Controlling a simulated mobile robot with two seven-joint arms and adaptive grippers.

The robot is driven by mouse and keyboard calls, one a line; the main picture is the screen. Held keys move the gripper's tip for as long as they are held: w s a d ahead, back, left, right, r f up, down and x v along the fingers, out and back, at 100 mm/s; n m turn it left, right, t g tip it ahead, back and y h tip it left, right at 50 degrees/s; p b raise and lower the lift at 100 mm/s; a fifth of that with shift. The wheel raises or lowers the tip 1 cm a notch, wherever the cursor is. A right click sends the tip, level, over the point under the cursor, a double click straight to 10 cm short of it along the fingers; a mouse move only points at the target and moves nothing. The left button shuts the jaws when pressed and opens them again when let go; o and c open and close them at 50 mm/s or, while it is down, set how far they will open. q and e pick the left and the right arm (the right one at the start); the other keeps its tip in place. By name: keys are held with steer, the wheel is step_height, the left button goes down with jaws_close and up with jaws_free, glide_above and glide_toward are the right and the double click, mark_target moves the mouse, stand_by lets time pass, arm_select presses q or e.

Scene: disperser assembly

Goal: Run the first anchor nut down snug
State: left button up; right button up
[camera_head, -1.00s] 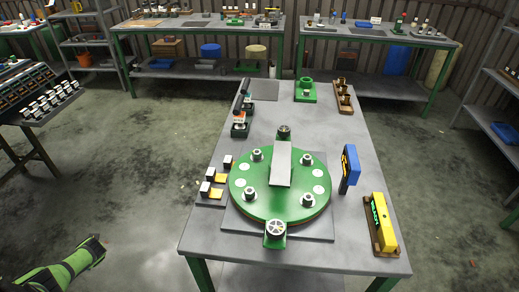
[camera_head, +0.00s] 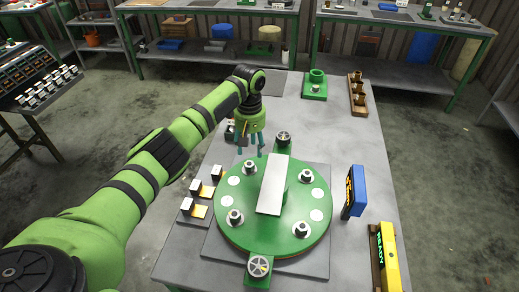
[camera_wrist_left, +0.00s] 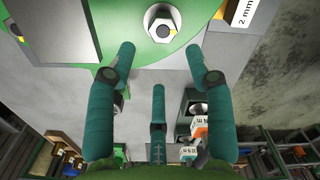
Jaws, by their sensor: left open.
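The round green plate (camera_head: 262,238) lies on the table with several anchor nuts on studs: back left (camera_head: 249,168), back right (camera_head: 306,176), front left (camera_head: 235,217) and front right (camera_head: 301,229). I cannot tell which is the first. My left gripper (camera_head: 252,150) hangs fingers down just behind the back-left nut. In the left wrist view its three teal fingers (camera_wrist_left: 159,62) are spread open and empty. A hex nut on a white disc (camera_wrist_left: 160,24) sits beyond the fingertips there, apart from them. My right gripper is in neither view.
A tilted grey slab (camera_head: 273,186) stands across the plate's middle. A blue device (camera_head: 353,190) and a yellow tool reading READY (camera_head: 387,255) stand at right. Small blocks (camera_head: 202,190) lie at left. A green fixture (camera_head: 315,86) stands at the back.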

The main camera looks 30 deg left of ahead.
mark_target(249, 164)
arm_select(q)
steer(key=s, duration=0.1)
steer(key=s+f, duration=0.1)
steer(key=shift+s+d+f+p, duration=0.15)
steer(key=shift+s+f+p, duration=0.15)
steer(key=shift+s+p, duration=0.1)
steer(key=f, duration=0.2)
steer(key=w+f, duration=0.1)
steer(key=f, duration=0.1)
steer(key=shift+w+f, duration=0.15)
steer(key=shift+f, duration=0.05)
steer(key=shift+s+r, duration=0.15)
steer(key=shift+s, duration=0.1)
steer(key=shift+w, duration=0.1)
jaws_close()
